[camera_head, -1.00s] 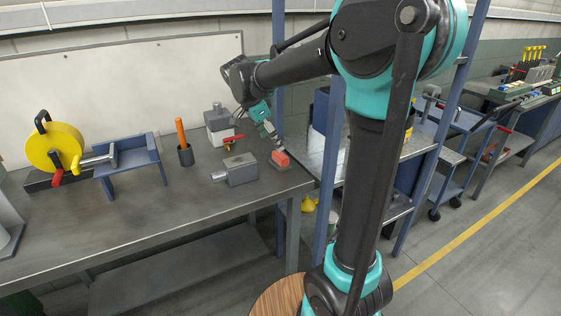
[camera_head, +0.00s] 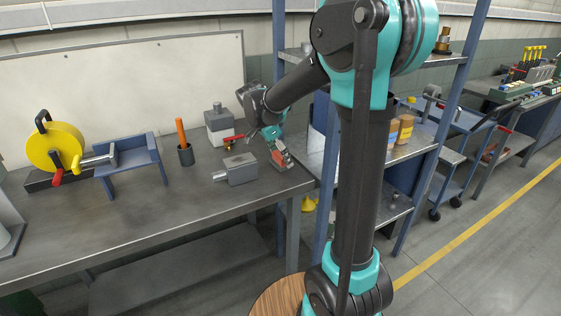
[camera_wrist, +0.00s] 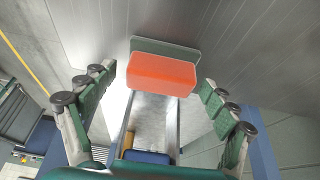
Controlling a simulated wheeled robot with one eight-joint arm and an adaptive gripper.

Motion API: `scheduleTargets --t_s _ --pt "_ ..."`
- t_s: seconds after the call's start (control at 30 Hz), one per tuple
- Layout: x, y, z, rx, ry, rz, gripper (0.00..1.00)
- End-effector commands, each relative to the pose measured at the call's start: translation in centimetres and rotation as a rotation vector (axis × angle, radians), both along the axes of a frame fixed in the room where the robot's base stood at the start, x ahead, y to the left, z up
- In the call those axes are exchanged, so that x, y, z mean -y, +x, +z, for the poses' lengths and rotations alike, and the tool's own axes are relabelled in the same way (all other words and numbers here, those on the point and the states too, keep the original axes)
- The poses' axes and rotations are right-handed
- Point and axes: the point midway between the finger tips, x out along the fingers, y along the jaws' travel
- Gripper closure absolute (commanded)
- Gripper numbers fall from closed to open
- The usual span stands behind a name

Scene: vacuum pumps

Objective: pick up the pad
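The pad is an orange-red block on a grey-green base. In the wrist view the pad (camera_wrist: 162,75) lies at upper centre, between and beyond the fingertips. In the head view the pad (camera_head: 283,158) sits near the right end of the workbench (camera_head: 130,225), partly covered by my gripper. My gripper (camera_head: 281,153) points down at it. In the wrist view my gripper (camera_wrist: 155,98) has its fingers spread wide, one on each side of the pad, with gaps on both sides. No finger visibly touches the pad.
A grey metal block (camera_head: 241,169) stands just left of the pad. Behind it are a grey box with a knob (camera_head: 219,125) and a small red-handled valve (camera_head: 232,139). A blue shelf post (camera_head: 328,165) rises close on the right. The bench front is clear.

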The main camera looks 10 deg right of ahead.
Motion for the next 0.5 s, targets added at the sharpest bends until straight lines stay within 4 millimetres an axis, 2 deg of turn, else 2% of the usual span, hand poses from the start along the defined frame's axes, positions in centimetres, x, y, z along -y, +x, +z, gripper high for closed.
scheduleTargets --t_s 0.07,0.4,0.5 --pt "0.00 -0.01 0.01 0.000 0.000 0.000 0.24" --pt "0.00 -0.01 0.02 0.000 0.000 0.000 0.66" --pt "0.00 -0.02 0.03 0.000 0.000 0.000 0.67"
